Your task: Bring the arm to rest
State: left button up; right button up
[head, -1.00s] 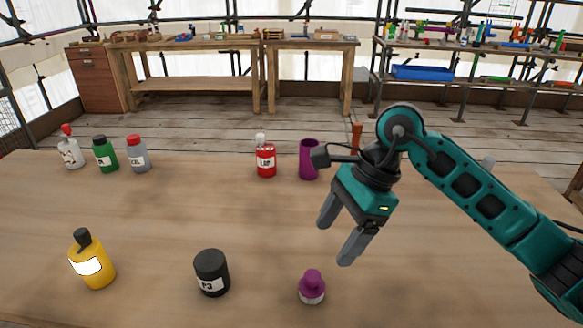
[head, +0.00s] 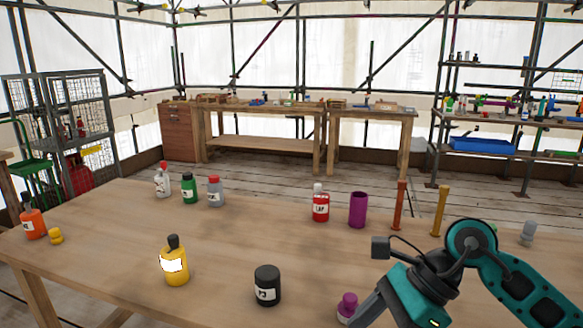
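My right arm comes in from the right edge, and its teal and black gripper (head: 402,305) hangs low at the bottom right. One grey finger shows at the outer left side of the gripper body, spread as when open; the other finger and the fingertips are cut off by the bottom edge. I see nothing held. The visible finger is beside the small purple-topped piece (head: 347,304) in the picture and may overlap it; I cannot tell whether they touch. My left gripper is not in view.
The wooden table (head: 110,235) carries a yellow bottle (head: 174,264), a black jar (head: 267,286), a red bottle (head: 320,206), a purple cylinder (head: 358,209), and orange-brown (head: 399,208) and ochre (head: 440,212) posts. More bottles stand at the back left. The table's middle is clear.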

jog(key=s+a+r+m+t+y+p, duration=0.1)
jog(key=a+r+m+t+y, duration=0.4)
jog(key=a+m+y, duration=0.6)
jog(key=w+d+f+m+t+h, duration=0.25)
jog(key=d+m+t, duration=0.35)
jog(key=m, duration=0.6)
jog(key=w+d+f+m+t+h, duration=0.2)
jog(key=d+f+m+t+h, duration=0.15)
jog(key=m+t, duration=0.65)
jog(key=s+d+f+m+g+h+p, duration=0.1)
jog(key=s+d+f+m+g+h, duration=0.1)
jog(key=d+f+m+h, duration=0.25)
jog(key=s+d+f+m+g+h, duration=0.1)
jog(key=f+m+g+h, duration=0.15)
jog(key=f+m, duration=0.4)
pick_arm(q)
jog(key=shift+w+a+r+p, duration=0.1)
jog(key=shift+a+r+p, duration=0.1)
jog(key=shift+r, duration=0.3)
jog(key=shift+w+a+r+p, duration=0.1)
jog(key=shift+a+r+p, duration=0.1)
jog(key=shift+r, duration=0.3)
pick_arm(e)
jog(key=s+d+f+m+g+h, duration=0.2)
jog(key=s+f+m+g+h, duration=0.1)
jog(key=s+f+m, duration=0.4)
notch_tip(320, 180, down, 3)
jog(key=shift+s+d+m+g+h, duration=0.15)
jog(key=shift+s+m+g+h, duration=0.2)
jog(key=shift+s+g, duration=0.65)
